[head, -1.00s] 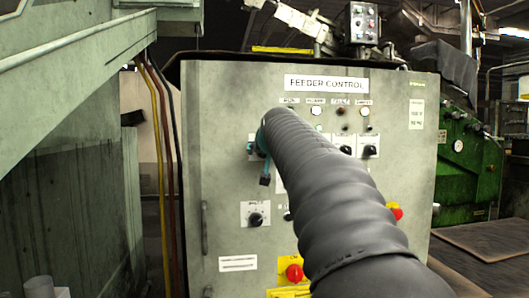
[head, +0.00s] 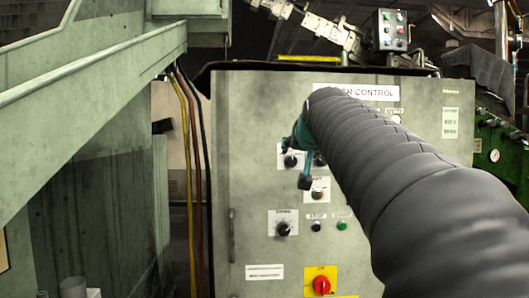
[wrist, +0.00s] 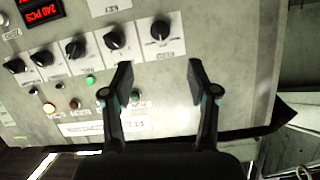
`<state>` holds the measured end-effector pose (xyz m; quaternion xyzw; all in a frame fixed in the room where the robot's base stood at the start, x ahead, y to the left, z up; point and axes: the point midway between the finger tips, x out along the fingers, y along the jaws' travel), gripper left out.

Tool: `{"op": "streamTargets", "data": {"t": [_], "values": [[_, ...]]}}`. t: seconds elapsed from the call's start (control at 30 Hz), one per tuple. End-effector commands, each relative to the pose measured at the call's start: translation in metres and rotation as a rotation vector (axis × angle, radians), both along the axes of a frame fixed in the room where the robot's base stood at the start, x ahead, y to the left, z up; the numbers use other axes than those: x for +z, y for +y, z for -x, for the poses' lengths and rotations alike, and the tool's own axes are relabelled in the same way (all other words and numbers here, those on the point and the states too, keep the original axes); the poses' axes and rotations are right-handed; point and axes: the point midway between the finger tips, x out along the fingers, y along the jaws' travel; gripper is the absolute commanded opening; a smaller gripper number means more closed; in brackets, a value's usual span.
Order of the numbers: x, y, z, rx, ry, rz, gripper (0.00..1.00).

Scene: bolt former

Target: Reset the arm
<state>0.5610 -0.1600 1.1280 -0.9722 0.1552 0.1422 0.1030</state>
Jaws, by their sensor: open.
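My gripper (wrist: 160,82) is open and empty in the wrist view, with its two dark fingers apart in front of the grey feeder control panel (wrist: 225,50). A black rotary knob (wrist: 160,29) on a white plate lies just beyond the gap between the fingers. In the head view my sleeved arm reaches up and left across the control panel (head: 256,110), and the gripper (head: 296,166) shows small near the left upper knob (head: 290,160). The arm hides much of the panel's right side. I cannot tell whether the fingers touch the panel.
A red emergency knob on a yellow plate (head: 321,284) is low on the panel. Hanging cables (head: 190,170) and a pale green machine (head: 85,150) stand to the left. A small button box (head: 391,30) sits above the panel. Green machinery (head: 497,155) is at the right.

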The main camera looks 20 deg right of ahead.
Motion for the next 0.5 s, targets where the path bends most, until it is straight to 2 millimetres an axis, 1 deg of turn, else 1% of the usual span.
{"op": "streamTargets", "data": {"t": [0.37,0.43,0.47,0.5], "values": [[0.0,0.0,0.0,0.001,0.002,0.002,0.59],[-0.006,0.0,0.001,0.006,0.026,0.008,0.59],[-0.013,0.0,0.0,0.007,0.043,0.007,0.59],[-0.025,0.0,-0.001,0.009,0.071,0.004,0.59]]}}
